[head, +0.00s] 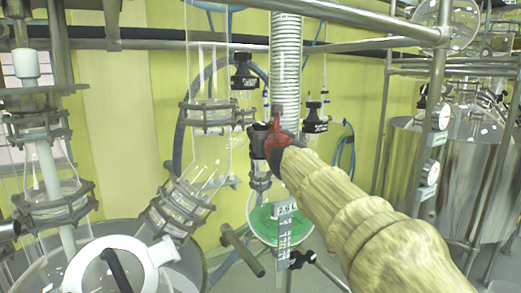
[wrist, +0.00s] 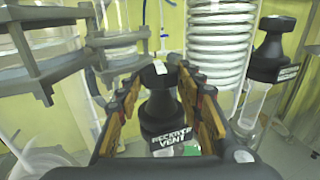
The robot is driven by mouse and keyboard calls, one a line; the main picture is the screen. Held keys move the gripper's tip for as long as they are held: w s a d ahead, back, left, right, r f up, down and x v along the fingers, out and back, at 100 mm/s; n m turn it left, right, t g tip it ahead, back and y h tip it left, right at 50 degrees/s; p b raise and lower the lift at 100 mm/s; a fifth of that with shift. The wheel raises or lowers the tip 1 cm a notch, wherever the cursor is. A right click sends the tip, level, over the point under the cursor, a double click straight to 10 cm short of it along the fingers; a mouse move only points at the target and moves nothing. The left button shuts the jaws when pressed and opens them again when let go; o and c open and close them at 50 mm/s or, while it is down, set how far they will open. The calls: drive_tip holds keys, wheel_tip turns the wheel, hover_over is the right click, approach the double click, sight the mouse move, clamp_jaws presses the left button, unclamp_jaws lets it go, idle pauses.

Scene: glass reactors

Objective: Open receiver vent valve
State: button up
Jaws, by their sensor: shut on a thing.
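The receiver vent valve (wrist: 163,108) is a black knob with a body labelled "RECEIVER VENT", upright in the middle of the wrist view. My gripper (wrist: 158,80) has its orange-padded fingers on either side of the knob and is shut on it. In the head view, my gripper (head: 267,137) reaches in from the lower right, with its red and black end at the valve. There the gripper hides most of the valve. I cannot tell how far the knob is turned.
Another black valve (wrist: 275,50) stands close on the right in the wrist view. A coiled condenser (head: 286,60) rises behind my gripper. A glass receiver with green contents (head: 262,222) hangs below. Glass columns with metal clamps (head: 208,113) stand left. A steel rail (head: 340,15) crosses above.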

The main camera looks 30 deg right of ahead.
drive_tip(key=n+y+b, duration=0.1)
drive_tip(key=y+b, duration=0.1)
drive_tip(key=n+y+b, duration=0.1)
drive_tip(key=y+b, duration=0.1)
drive_tip(key=shift+d+f+n+t, duration=0.2)
drive_tip(key=shift+d+n+t, duration=0.1)
drive_tip(key=shift+d+t, duration=0.1)
drive_tip(key=n+y, duration=0.1)
drive_tip(key=y, duration=0.1)
drive_tip(key=shift+d+r+n+y+b, duration=0.1)
drive_tip(key=shift+d+n+y+b, duration=0.1)
drive_tip(key=shift+n+y+b, duration=0.15)
drive_tip(key=n+y+p, duration=0.2)
drive_tip(key=y, duration=0.1)
drive_tip(key=n+g+y+p, duration=0.1)
drive_tip(key=shift+d+r+y, duration=0.1)
drive_tip(key=shift+r+y, duration=0.25)
drive_tip(key=n+g+y+p, duration=0.1)
drive_tip(key=y+p, duration=0.1)
drive_tip(key=shift+w+n+p, duration=0.1)
drive_tip(key=shift+n+p, duration=0.15)
drive_tip(key=shift+p, duration=0.15)
drive_tip(key=shift+f, duration=0.1)
drive_tip(key=shift+f+n+g+y+p, duration=0.1)
drive_tip(key=shift+n+g+y+p, duration=0.2)
drive_tip(key=shift+n+y+p, duration=0.15)
drive_tip(key=o, duration=1.2)
